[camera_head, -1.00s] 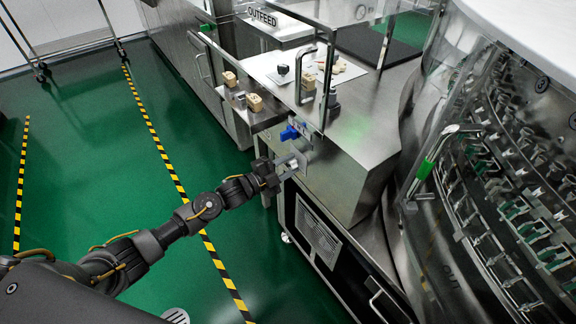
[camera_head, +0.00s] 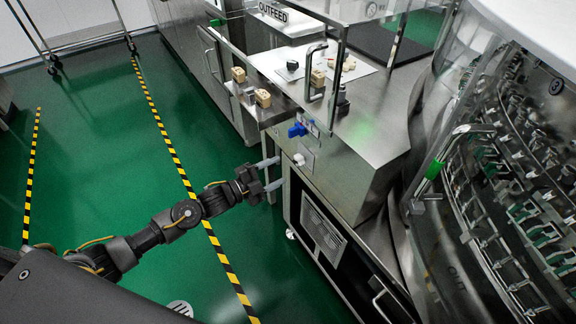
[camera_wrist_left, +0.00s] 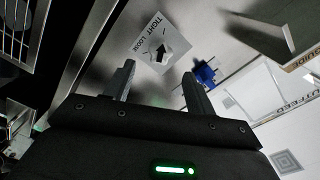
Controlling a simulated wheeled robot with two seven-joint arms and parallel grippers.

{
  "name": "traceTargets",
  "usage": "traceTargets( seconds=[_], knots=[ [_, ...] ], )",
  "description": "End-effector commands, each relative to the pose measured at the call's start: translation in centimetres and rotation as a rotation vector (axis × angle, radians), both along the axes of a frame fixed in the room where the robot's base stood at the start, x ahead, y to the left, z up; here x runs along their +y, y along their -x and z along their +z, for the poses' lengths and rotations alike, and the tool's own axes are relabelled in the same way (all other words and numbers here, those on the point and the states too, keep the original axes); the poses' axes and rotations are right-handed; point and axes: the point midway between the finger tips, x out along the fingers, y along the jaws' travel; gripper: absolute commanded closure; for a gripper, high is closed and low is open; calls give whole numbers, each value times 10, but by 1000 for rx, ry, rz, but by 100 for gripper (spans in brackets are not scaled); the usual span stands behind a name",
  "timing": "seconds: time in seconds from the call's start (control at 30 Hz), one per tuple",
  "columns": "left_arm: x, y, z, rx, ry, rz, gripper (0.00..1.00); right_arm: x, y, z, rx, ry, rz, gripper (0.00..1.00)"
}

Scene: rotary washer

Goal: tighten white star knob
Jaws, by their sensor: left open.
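The white star knob (camera_head: 299,159) sits on a plate on the front of the steel cabinet, below a blue knob (camera_head: 297,130). In the left wrist view the white knob (camera_wrist_left: 166,46) shows against its pale plate, with a black arrow and the words TIGHT and LOOSE. My left gripper (camera_head: 270,174) is open and empty, its fingers pointing at the cabinet, apart from the knob and slightly below and left of it. The fingers also show in the left wrist view (camera_wrist_left: 159,70), with the knob beyond their tips. My right gripper is not in view.
The blue knob (camera_wrist_left: 205,73) is close to the right finger in the wrist view. Wooden blocks (camera_head: 263,98) rest on a steel shelf above. A clear guard with a handle (camera_head: 317,70) stands over the cabinet. Open green floor lies to the left.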

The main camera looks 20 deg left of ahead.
Motion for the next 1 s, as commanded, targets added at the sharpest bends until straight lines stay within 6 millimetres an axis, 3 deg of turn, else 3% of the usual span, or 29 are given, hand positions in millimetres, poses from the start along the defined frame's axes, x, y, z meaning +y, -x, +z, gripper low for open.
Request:
traceTargets(
  seconds=[0.1,0.3,0.83,0.93,1.0],
  knots=[
    [12,15,-1,2,-1,0,45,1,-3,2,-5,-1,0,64],
    [21,26,0,1,-1,0,45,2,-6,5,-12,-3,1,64],
    [22,27,-1,2,1,0,45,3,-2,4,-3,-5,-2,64],
    [28,25,-11,40,6,30,45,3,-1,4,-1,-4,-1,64],
    [38,23,-32,107,20,84,45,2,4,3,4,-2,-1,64]
  ],
)
